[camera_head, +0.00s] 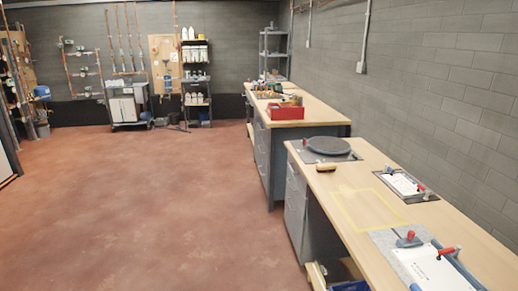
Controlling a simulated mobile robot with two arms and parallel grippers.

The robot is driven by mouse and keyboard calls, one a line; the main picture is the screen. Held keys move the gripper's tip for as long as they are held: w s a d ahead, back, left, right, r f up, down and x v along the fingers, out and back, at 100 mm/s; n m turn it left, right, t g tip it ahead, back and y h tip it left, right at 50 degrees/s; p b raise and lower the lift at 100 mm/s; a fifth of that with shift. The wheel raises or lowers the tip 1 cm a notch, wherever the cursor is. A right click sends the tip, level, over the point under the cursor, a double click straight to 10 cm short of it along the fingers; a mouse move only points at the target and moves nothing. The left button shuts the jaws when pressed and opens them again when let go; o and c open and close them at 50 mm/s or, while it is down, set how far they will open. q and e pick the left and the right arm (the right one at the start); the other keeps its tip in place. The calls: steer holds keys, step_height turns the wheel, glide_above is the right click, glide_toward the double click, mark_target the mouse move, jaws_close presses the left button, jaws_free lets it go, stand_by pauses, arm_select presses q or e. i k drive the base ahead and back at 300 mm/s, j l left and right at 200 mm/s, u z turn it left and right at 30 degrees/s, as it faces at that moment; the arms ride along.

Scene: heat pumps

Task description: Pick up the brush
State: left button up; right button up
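The brush appears to be the small tan object with a dark lower edge (326,167). It lies on the near wooden workbench (350,180), close to its left edge and just in front of a round dark disc (327,146). It is small in the view, so its bristles are hard to make out. Nothing is holding it. Neither of my grippers shows in the head view.
A yellow taped rectangle (369,209) marks bare bench top right of the brush. Clamped boards (405,185) and red-handled clamps (447,252) lie farther right and nearer. A second bench holds a red toolbox (286,112). The red floor (150,200) at left is clear.

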mark_target(332, 167)
steer(key=i+j, duration=0.1)
steer(key=i, duration=0.5)
steer(key=i+j, duration=0.15)
steer(key=i, duration=0.45)
steer(key=i+j, duration=0.1)
steer(key=i, duration=0.45)
steer(key=j+u, duration=0.05)
